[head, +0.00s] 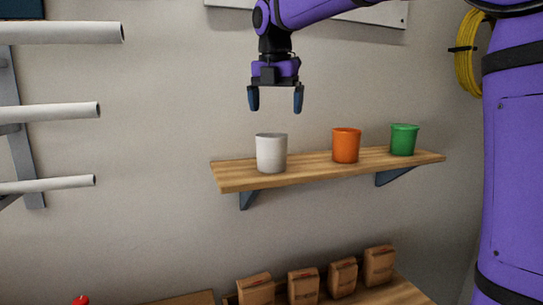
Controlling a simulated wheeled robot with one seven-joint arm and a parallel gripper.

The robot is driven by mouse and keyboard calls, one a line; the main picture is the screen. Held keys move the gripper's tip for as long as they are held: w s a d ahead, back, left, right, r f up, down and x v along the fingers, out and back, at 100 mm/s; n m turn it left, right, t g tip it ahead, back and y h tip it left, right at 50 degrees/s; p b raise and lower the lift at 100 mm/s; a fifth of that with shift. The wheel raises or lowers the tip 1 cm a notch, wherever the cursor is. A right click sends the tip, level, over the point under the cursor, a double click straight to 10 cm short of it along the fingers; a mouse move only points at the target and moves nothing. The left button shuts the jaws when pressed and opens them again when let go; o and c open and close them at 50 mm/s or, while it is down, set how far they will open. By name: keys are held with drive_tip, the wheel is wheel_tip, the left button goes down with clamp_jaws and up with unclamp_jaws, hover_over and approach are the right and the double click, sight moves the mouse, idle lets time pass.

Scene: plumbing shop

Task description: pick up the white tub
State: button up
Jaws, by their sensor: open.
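The white tub (271,154) stands upright on the left part of a wooden wall shelf (232,177). My gripper (274,108) points down above the white tub in the head view. Its two dark fingers are apart, with nothing between them. The fingertips are higher in the picture than the tub's rim and do not appear to touch it. I cannot tell from this one view how well the gripper lines up with the tub in depth.
On the same shelf, an orange tub (346,146) and a green tub (403,140) stand to the right. Several brown packages (303,287) stand below. White pipes (55,110) stick out at left. A yellow coil (467,53) hangs at upper right.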

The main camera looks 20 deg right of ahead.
sight(272, 146)
drive_tip(key=shift+n, duration=0.7)
drive_tip(key=f, duration=0.3)
drive_tip(key=w+f, duration=0.1)
drive_tip(key=f, duration=0.3)
drive_tip(key=w+f, duration=0.1)
drive_tip(key=f, duration=0.2)
drive_tip(key=shift+a+f, duration=0.1)
drive_tip(key=shift+f, duration=0.3)
drive_tip(key=c, duration=0.8)
